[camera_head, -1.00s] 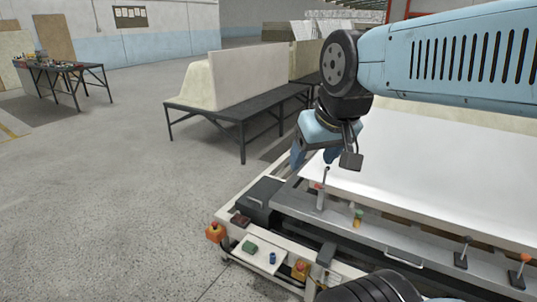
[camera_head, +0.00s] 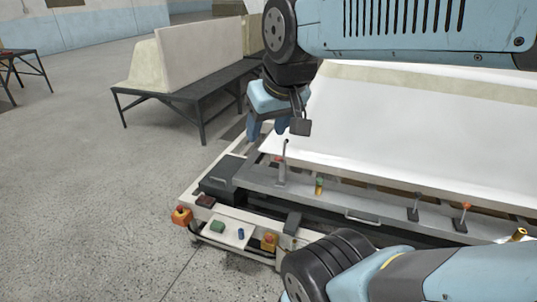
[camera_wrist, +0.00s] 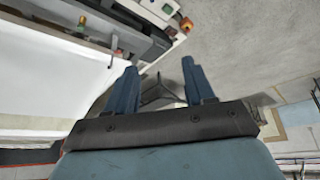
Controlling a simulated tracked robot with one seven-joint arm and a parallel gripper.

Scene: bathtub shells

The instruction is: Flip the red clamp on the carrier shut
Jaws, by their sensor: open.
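The carrier (camera_head: 335,200) is a long grey rail frame under a white sheet. A lever clamp with a red-orange knob (camera_head: 464,208) stands up on its rail at the right. Left of it is a similar lever with a dark knob (camera_head: 415,207). A taller lever clamp (camera_head: 281,170) with a small red spot stands upright near the left end. My gripper (camera_head: 267,131) hangs just above and left of that tall lever, apart from it. In the wrist view my gripper (camera_wrist: 162,90) is open with nothing between its fingers.
A green-and-yellow piece (camera_head: 319,186) stands on the rail. A pale panel (camera_head: 228,233) with small parts and yellow-red button boxes (camera_head: 181,215) sits at the front left. A black table (camera_head: 190,95) carries a cream shell behind.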

